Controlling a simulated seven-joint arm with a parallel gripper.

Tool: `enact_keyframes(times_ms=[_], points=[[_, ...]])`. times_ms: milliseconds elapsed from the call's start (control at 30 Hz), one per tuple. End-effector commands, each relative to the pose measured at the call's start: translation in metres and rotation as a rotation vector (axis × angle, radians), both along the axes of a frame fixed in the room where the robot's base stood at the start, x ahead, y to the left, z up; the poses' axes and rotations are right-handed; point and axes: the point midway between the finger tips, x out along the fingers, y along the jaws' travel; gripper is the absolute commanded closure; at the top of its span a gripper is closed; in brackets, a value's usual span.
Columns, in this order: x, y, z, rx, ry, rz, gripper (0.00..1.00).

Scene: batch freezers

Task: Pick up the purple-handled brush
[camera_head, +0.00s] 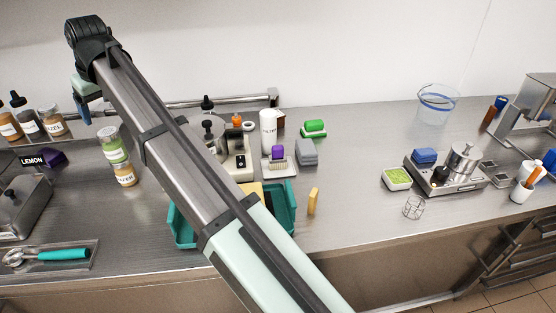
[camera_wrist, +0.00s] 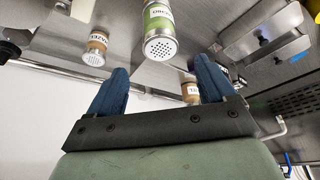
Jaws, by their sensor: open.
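The brush (camera_head: 277,154) has a purple handle over pale bristles. It sits on a small light tray (camera_head: 277,168) near the middle of the counter in the head view, just right of my arm. My gripper (camera_head: 84,117) is far to its left, raised above the back left of the counter. In the wrist view my gripper (camera_wrist: 162,84) shows two blue fingers spread apart with nothing between them. I cannot make out the brush in the wrist view.
Shaker jars, including a green-labelled one (camera_head: 113,146), stand near my gripper. A white bottle (camera_head: 268,130), grey block (camera_head: 307,153) and green-topped block (camera_head: 315,127) surround the brush. A teal bin (camera_head: 183,231) is partly hidden by my arm.

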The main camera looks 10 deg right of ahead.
Motion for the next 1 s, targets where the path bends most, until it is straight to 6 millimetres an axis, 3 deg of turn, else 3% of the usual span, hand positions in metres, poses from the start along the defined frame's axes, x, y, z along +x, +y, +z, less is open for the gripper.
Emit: enact_keyframes(times_ms=[133,367,467,567,667,800,1000], points=[[0.000,0.000,0.000,0.000,0.000,0.000,0.30],[0.001,-0.002,0.000,0.000,0.000,-0.003,0.30],[0.010,-0.013,0.000,0.000,0.000,-0.021,0.30],[0.028,-0.039,0.001,0.001,-0.001,-0.060,0.30],[0.052,-0.077,0.003,0.003,-0.004,-0.117,0.30],[0.076,-0.142,0.004,0.006,-0.009,-0.202,0.30],[0.087,-0.239,0.000,0.010,-0.021,-0.325,0.30]])
